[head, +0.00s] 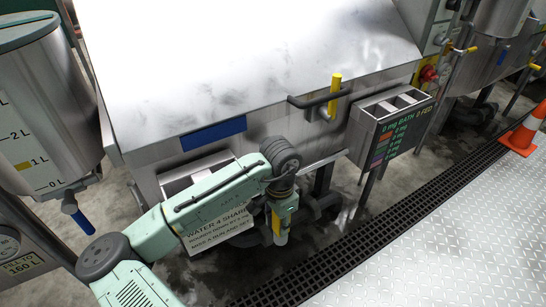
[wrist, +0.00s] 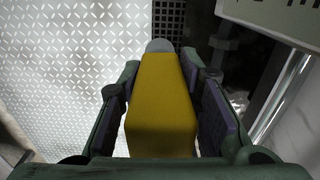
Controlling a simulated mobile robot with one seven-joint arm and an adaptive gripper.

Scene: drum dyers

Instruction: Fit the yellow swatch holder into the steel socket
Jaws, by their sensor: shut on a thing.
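My gripper (head: 280,228) hangs in front of the steel vat, pointing down over the floor near the drain grating. It is shut on the yellow swatch holder (wrist: 160,100), a long yellow block with a rounded grey far end. In the wrist view the two jaws press on its left and right sides. In the head view only a strip of the holder (head: 276,222) shows. I cannot tell which part is the steel socket. A steel box with open compartments (head: 364,107) stands right of my gripper. Another steel box (head: 180,183) is partly hidden behind my arm.
The large steel vat (head: 250,60) fills the back. A dark pipe with an upright yellow handle (head: 335,92) juts from its front. A white sign (head: 222,226) hangs close to my arm.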

